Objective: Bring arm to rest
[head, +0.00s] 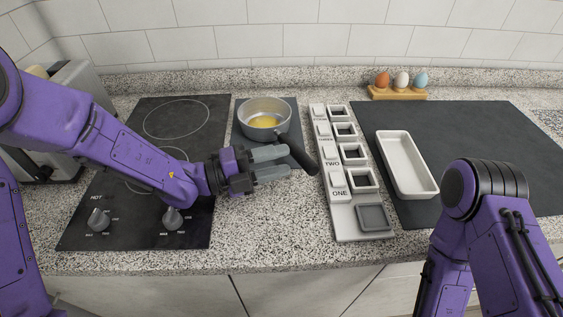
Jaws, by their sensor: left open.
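My left arm (130,150) reaches in from the left over the black cooktop. My left gripper (282,163) is open, its two grey fingers pointing right, near the black handle (301,154) of a metal saucepan (265,111). The fingers look empty; whether they touch the handle I cannot tell. The saucepan holds something yellow and stands on a dark pad (239,136). My right arm (500,230) is at the lower right, bent, and its gripper is out of view.
A black cooktop (140,200) with two knobs is at left, a toaster (75,85) behind. A white labelled panel (346,218) with square openings stands mid-right. A white tray (431,190) lies on a dark mat (475,130). Three eggs sit in a wooden holder (398,94). The front counter is clear.

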